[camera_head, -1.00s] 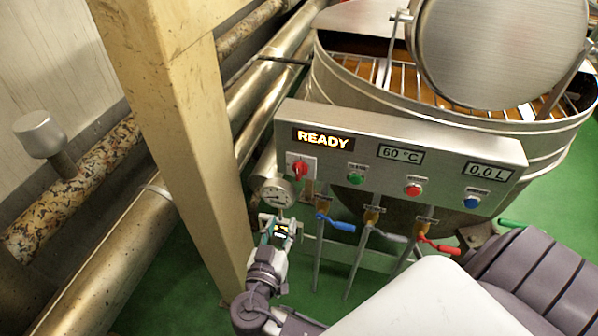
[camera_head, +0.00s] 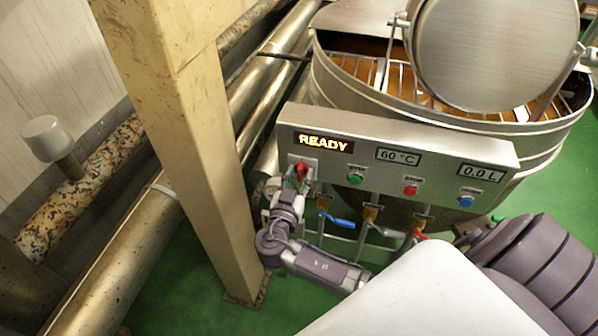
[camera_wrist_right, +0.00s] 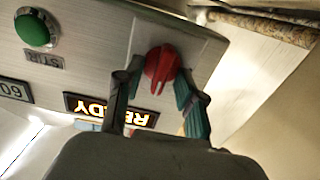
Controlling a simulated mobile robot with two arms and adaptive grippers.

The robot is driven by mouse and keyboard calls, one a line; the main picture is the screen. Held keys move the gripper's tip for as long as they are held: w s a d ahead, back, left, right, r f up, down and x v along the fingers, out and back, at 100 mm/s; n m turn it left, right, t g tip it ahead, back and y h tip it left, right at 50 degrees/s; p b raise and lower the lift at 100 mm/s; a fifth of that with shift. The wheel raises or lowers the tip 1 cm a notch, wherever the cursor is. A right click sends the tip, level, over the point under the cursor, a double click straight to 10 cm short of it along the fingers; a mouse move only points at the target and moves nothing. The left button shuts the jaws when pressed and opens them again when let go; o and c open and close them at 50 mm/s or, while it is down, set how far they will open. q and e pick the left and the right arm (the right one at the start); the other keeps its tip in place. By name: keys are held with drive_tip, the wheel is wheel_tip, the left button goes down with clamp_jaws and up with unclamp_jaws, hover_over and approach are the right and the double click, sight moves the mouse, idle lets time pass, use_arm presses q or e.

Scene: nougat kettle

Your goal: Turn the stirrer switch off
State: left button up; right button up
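The stirrer switch is a red rotary knob (camera_wrist_right: 161,65) on a pale square plate at the left end of the metal control panel (camera_head: 435,152). In the head view the knob (camera_head: 301,171) is partly covered by my right gripper. The right gripper (camera_wrist_right: 161,78) has its two fingers apart, one on each side of the knob, close to it. I cannot tell whether they touch it. It also shows in the head view (camera_head: 297,184), in front of the plate. My left gripper is not in view.
A green button (camera_head: 355,178), red button (camera_head: 410,190) and blue button (camera_head: 466,201) sit right of the switch. Valves with coloured levers hang below. A beige post (camera_head: 205,150) stands close to the left, the kettle (camera_head: 340,85) behind.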

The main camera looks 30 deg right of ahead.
drive_tip(key=shift+w+d, duration=0.1)
drive_tip(key=shift+w, duration=0.05)
clamp_jaws()
